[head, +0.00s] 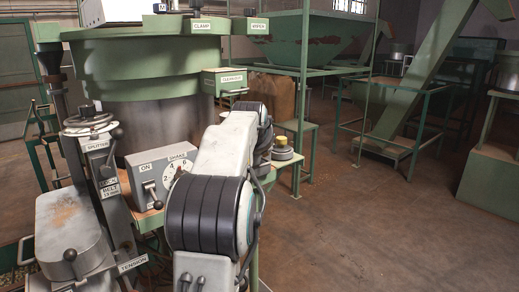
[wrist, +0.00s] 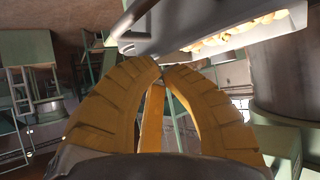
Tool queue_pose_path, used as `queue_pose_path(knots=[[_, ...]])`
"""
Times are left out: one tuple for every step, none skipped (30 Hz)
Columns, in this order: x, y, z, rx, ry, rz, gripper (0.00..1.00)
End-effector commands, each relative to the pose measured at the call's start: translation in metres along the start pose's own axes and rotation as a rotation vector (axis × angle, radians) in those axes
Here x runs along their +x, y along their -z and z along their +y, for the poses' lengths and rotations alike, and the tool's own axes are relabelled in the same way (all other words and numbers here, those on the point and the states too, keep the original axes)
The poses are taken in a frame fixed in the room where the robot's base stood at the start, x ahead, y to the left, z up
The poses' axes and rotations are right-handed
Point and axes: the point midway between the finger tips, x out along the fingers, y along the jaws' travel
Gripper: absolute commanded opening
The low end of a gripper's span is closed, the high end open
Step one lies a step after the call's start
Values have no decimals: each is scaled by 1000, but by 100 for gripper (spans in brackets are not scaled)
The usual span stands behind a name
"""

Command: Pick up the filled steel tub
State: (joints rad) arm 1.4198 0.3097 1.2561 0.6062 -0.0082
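My gripper (wrist: 162,68) has yellow ribbed fingers. Their tips come together with nothing seen between them. In the head view my arm hides it. Above the fingertips in the wrist view is a grey metal trough (wrist: 215,30) with pale nuts (wrist: 240,32) inside; it looks apart from the fingers, and I cannot tell whether it is the tub. A round steel vessel (wrist: 48,108) stands on a frame at the left. In the head view, steel vessels stand at the back right (head: 397,52) and right edge (head: 509,72); their contents are not visible.
A large green and steel hopper machine (head: 150,75) stands close at the left, with a SHAKE control box (head: 160,175) in front. A small yellow-topped round item (head: 283,150) sits on a green stand. A green chute (head: 425,65) slopes behind. The floor (head: 380,225) at right is clear.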

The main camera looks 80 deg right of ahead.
Motion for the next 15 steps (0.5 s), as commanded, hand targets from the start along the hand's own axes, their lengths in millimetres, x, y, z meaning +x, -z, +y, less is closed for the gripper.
queue_pose_path(knots=[[-2, 0, -3, -3, 4, -1, 0], [-3, -1, -2, -2, 4, 0, 0], [-5, -3, -2, -2, 3, 1, 0], [-7, -5, -2, -2, 3, 1, 0], [-9, -7, -2, -2, 3, 1, 0], [-13, -10, -2, -2, 3, 2, 0], [-16, -12, -2, -2, 3, 2, 0], [-20, -15, -2, -2, 3, 2, 0], [-25, -19, -2, -2, 2, 3, 0], [-28, -22, -2, -2, 2, 3, 0], [-33, -24, -2, -2, 2, 4, 0], [-39, -28, -2, -2, 2, 4, 0], [-43, -32, -2, -2, 2, 3, 0], [-47, -34, -2, -2, 2, 3, 0], [-52, -39, -1, -2, 2, 2, 0]])
